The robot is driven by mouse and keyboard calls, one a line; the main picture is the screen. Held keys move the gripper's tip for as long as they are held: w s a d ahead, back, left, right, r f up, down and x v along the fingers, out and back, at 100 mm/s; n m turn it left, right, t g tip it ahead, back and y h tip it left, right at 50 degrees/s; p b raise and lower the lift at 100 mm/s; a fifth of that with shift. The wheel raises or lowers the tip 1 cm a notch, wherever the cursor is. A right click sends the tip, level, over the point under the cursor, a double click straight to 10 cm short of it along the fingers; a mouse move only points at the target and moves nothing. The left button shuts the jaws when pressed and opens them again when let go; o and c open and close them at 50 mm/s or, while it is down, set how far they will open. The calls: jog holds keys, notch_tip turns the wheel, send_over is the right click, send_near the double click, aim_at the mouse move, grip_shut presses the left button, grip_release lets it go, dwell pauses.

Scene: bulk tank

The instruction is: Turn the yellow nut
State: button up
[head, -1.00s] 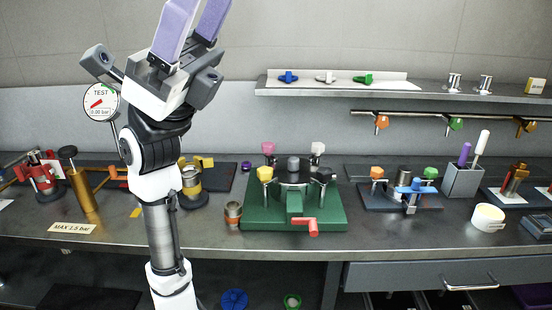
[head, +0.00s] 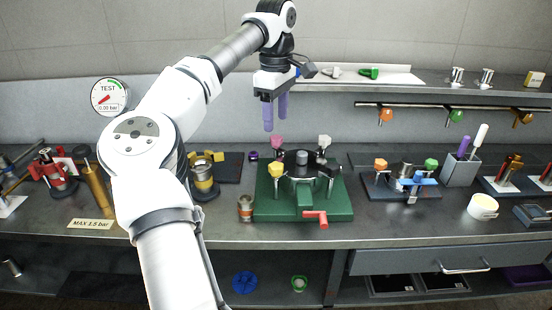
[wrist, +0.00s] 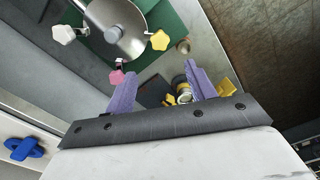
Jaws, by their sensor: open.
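The yellow nut (head: 276,169) sits at the front left of the green fixture (head: 335,209) on the bench. In the wrist view the yellow nut (wrist: 160,40) shows above my fingers, beside a round steel lid. My gripper (head: 275,122) has two purple fingers pointing down and is above and behind the fixture, apart from the yellow nut. In the wrist view my gripper (wrist: 158,82) is open with nothing between its fingertips. A pink nut (head: 277,142), a white nut (head: 324,142) and a dark nut are on the same fixture.
A red handle (head: 316,214) sticks out at the fixture's front. A steel-and-copper cylinder (head: 245,208) stands to its left, a yellow clamped part (head: 203,175) farther left. A shelf (head: 420,88) runs above the back right.

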aim_at(276, 165)
notch_tip(276, 165, down, 14)
jog(key=shift+r+p, duration=0.15)
jog(key=shift+p, duration=0.8)
jog(key=c, duration=1)
